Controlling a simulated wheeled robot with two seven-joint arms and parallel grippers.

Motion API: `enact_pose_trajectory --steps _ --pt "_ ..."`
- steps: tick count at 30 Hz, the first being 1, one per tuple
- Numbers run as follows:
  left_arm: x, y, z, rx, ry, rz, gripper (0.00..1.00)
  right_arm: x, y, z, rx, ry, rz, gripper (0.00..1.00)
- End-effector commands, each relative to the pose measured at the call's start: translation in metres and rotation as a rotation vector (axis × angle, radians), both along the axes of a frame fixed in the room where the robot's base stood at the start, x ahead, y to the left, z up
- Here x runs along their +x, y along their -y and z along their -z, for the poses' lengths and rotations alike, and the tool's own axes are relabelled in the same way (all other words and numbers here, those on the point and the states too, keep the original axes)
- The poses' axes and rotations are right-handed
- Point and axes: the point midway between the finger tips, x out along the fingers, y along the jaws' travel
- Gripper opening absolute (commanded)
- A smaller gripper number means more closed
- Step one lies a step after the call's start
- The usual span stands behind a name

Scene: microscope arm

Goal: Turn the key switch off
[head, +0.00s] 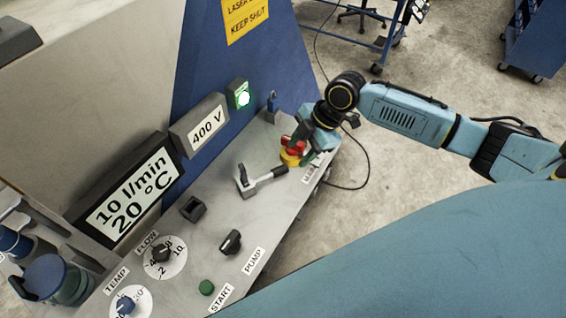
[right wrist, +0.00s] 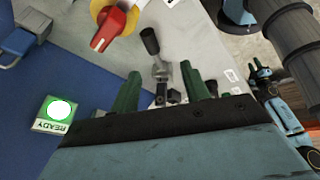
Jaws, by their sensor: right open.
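I cannot make out for certain which control is the key switch. A red rotary handle on a yellow base (head: 291,156) sits at the panel's far end and also shows at the top of the right wrist view (right wrist: 112,22). A small upright blue part (head: 271,101) stands behind it, by the blue wall. My right gripper (head: 303,146) is close to the red handle in the head view and partly covers it. In the right wrist view its green fingers (right wrist: 160,85) are apart, with nothing held between them.
A lever with a black handle (head: 268,177) stands mid-panel. A black knob (head: 230,241), green button (head: 206,287) and flow dial (head: 161,254) are nearer. A lit green READY lamp (head: 241,95) and displays line the back. Floor is open right of the panel.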

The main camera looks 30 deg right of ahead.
Motion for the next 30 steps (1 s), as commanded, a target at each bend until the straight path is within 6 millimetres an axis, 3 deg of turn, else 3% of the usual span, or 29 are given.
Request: enact_pose_trajectory --steps 3,8,21,30 --pt "-0.001 0.0 -0.003 0.0 -0.001 0.0 0.36 0.01 0.017 -0.017 -0.003 0.016 -0.033 0.46" --pt "-0.001 0.0 -0.004 0.0 -0.002 0.0 0.36 0.014 0.018 -0.013 0.002 0.02 -0.046 0.46" --pt "-0.001 -0.001 -0.01 0.001 -0.002 0.001 0.36 0.029 -0.017 0.066 0.003 0.018 -0.044 0.46" --pt "-0.001 -0.002 -0.01 0.002 -0.003 0.002 0.36 0.035 -0.03 0.097 0.001 0.019 -0.045 0.46"
